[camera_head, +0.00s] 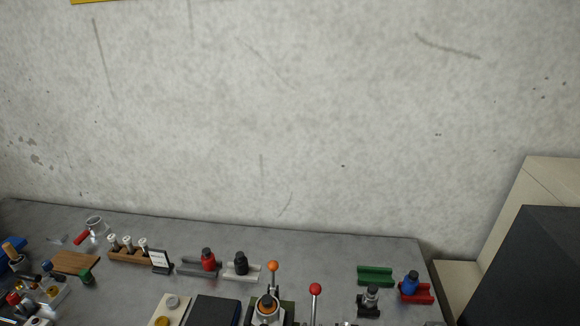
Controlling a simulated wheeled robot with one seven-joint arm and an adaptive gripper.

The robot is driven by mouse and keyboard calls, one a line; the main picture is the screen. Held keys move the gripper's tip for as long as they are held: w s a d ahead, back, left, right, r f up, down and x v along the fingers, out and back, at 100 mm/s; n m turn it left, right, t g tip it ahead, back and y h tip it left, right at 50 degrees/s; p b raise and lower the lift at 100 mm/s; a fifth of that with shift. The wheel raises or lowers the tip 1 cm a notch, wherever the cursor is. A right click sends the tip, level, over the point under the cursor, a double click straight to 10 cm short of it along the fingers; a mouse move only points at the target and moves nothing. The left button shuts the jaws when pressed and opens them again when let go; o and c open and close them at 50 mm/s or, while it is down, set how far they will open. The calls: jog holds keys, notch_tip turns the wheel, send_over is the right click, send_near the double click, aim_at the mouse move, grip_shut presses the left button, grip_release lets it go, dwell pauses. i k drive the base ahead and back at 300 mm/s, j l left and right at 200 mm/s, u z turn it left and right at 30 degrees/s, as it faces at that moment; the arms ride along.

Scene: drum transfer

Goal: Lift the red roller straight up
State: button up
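The red roller (208,263) has a dark top and sits in a grey cradle (186,268) on the grey table, left of the middle. It is small in this view, and its lower part is hidden by the cradle's front. My gripper does not show in this view.
A black roller (240,266) in a whitish cradle stands close to the right of the red one; a small sign (160,261) stands close to its left. An orange-knobbed lever (273,267) and red-knobbed lever (315,290) rise in front right. A green cradle (375,277) is empty.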

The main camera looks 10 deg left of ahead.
aim_at(208, 257)
jog(key=u, duration=1.3)
jog(key=i+j, duration=0.2)
jog(key=j, duration=0.2)
jog(key=i+j, duration=0.45)
jog(key=j, duration=0.3)
jog(key=i+j+z, duration=0.1)
jog(key=z, duration=0.3)
jog(key=j+z, duration=0.3)
jog(key=z, duration=0.15)
jog(key=i+j+z, duration=0.1)
jog(key=j+z, duration=0.15)
jog(key=z, duration=0.7)
